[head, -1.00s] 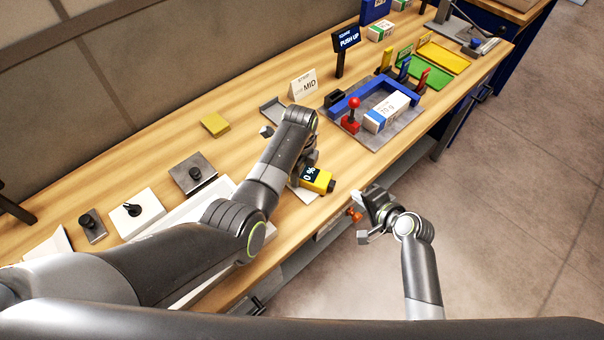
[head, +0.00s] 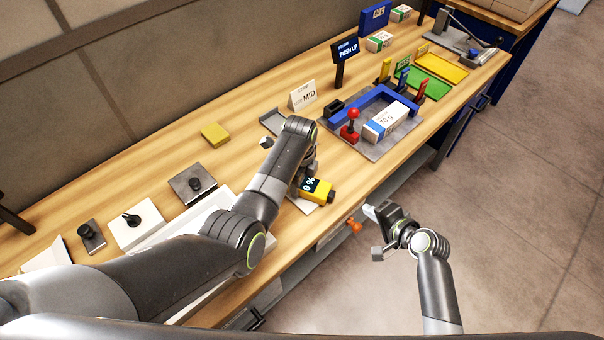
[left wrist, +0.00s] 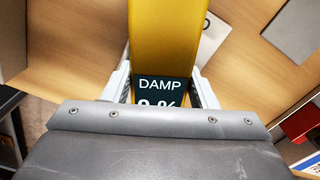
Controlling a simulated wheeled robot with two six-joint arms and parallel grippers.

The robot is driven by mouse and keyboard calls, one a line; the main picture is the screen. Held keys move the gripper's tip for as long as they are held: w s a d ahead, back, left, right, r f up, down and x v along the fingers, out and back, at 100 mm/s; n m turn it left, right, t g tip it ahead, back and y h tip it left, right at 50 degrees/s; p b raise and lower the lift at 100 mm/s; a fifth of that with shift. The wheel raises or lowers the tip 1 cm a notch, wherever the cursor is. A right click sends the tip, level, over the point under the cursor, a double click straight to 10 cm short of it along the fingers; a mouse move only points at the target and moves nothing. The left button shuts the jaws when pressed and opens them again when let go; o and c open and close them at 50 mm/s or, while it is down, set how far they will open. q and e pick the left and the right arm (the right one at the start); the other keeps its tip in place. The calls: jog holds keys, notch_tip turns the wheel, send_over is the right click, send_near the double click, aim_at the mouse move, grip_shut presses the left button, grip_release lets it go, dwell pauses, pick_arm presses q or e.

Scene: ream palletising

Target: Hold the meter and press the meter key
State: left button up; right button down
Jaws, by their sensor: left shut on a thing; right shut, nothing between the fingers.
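The meter (head: 323,193) is a yellow block with a dark screen reading "0 %". It is near the table's front edge, over a white card (head: 303,205). My left gripper (head: 303,183) is shut on it. In the left wrist view the meter (left wrist: 157,40) sits between the fingers of my left gripper (left wrist: 162,92), its screen showing "DAMP" and a partly hidden "0 %". I cannot make out the meter key. My right gripper (head: 376,231) is shut and empty, off the table's front edge, to the right of and apart from the meter.
An orange knob (head: 353,225) sticks out at the table's front. A grey plate with a blue frame (head: 352,104), a red-knobbed lever (head: 352,125) and a white box (head: 386,120) lies to the right. A "MID" card (head: 303,96) and yellow block (head: 215,134) stand behind.

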pick_arm(q)
jog(key=o, duration=1.2)
jog(key=shift+c, duration=0.2)
